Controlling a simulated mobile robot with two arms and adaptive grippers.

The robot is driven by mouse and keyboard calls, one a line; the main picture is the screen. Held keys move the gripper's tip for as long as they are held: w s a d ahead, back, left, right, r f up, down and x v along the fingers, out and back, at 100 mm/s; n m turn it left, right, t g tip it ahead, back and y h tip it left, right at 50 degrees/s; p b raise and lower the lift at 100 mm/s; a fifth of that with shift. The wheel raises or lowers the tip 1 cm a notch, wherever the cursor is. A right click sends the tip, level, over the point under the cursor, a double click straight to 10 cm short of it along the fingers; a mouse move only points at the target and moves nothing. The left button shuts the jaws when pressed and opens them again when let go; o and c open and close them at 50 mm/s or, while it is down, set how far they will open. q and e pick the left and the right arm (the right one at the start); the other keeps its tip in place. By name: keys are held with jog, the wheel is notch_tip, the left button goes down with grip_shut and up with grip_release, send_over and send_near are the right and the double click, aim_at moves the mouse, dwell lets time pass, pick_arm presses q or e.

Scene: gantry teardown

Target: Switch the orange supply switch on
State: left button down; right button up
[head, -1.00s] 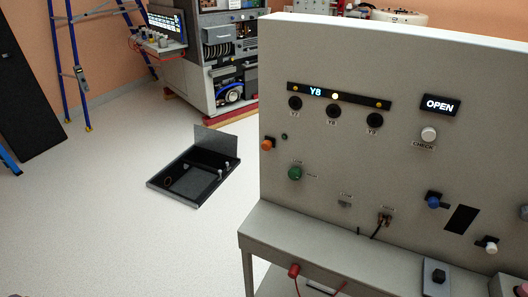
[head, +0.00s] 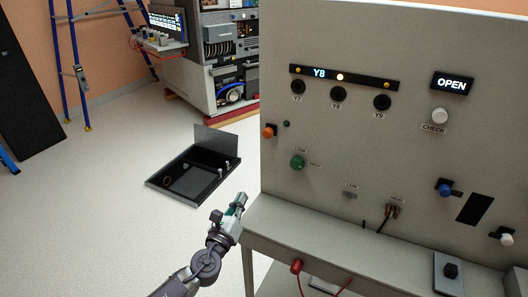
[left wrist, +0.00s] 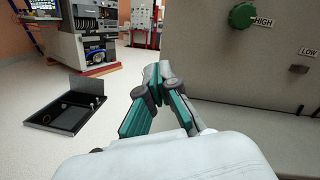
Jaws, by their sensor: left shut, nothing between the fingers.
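The orange supply switch (head: 268,131) sticks out near the left edge of the upright grey panel (head: 330,130) in the head view. A small dark round fitting (head: 286,124) sits just right of it. My left gripper (head: 240,199) is shut and empty, below and left of the switch, beside the panel's left edge and clear of it. In the left wrist view its fingertips (left wrist: 158,70) meet, with the green knob (left wrist: 242,15) above right. The orange switch does not show in that view. My right gripper is not in view.
The panel's shelf (head: 300,222) juts out close to the right of my left gripper. An open black case (head: 170,190) lies on the floor. A blue ladder (head: 75,60) and an equipment rack (head: 215,60) stand behind.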

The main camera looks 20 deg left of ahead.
aim_at(269, 132)
pick_arm(q)
notch_tip(269, 132, up, 6)
jog(key=d+m+t+h, duration=0.1)
jog(key=d+m+h, duration=0.1)
jog(key=m, duration=0.4)
jog(key=shift+w+t+h, duration=0.4)
jog(key=shift+w, duration=0.05)
jog(key=shift+d, duration=0.1)
jog(key=p+x, duration=0.1)
jog(key=x, duration=0.8)
jog(key=r+p, duration=0.1)
jog(key=w+r+p, duration=0.1)
jog(key=r+p, duration=0.1)
jog(key=shift+w+r, duration=0.1)
jog(key=shift+r+p, duration=0.35)
jog(key=shift+r, duration=0.05)
